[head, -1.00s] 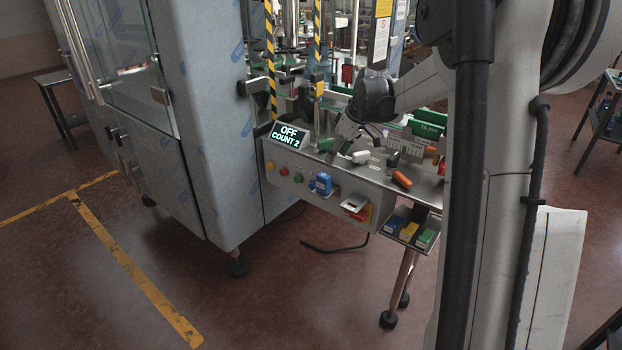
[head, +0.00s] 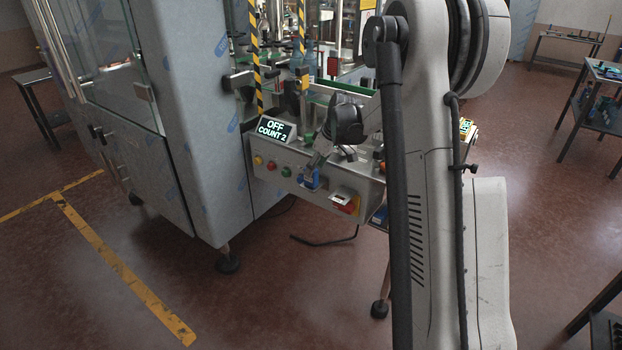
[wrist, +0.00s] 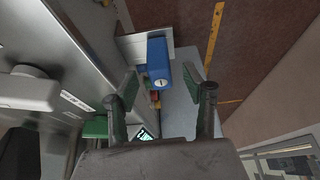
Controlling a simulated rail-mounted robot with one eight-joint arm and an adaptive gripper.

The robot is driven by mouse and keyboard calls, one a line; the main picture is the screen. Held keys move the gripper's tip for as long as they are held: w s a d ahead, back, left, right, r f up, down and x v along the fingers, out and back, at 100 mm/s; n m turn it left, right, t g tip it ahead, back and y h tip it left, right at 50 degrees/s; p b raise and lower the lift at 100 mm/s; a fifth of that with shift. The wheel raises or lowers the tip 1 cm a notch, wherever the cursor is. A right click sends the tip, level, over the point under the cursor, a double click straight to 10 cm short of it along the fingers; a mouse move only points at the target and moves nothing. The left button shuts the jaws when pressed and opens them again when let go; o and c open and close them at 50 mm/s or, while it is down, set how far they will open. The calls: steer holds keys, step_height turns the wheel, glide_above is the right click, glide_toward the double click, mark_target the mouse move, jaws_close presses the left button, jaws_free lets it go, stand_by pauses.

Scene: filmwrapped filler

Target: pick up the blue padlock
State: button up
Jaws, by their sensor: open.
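The blue padlock (wrist: 158,60) shows in the wrist view with its round silver keyhole face toward the camera. It lies between the lines of my two open fingers, just beyond their tips. In the head view the blue padlock (head: 311,181) is at the front panel of the machine, partly covered by my gripper. My gripper (wrist: 162,82) is open and empty, with one finger on each side of the padlock in the picture. In the head view my gripper (head: 316,163) is at the panel, close to the padlock. I cannot tell whether a finger touches it.
The lit display (head: 271,128) reads OFF, COUNT 2. Red, yellow and green buttons (head: 271,165) sit left of the padlock. A red-and-yellow switch box (head: 345,201) is at its right. The floor (head: 260,300) before the panel is mostly clear, with a black cable.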

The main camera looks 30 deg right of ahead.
mark_target(311, 181)
steer(key=x, duration=0.4)
steer(key=shift+w+f, duration=0.2)
steer(key=shift+f, duration=0.1)
jaws_close()
steer(key=shift+r, duration=0.1)
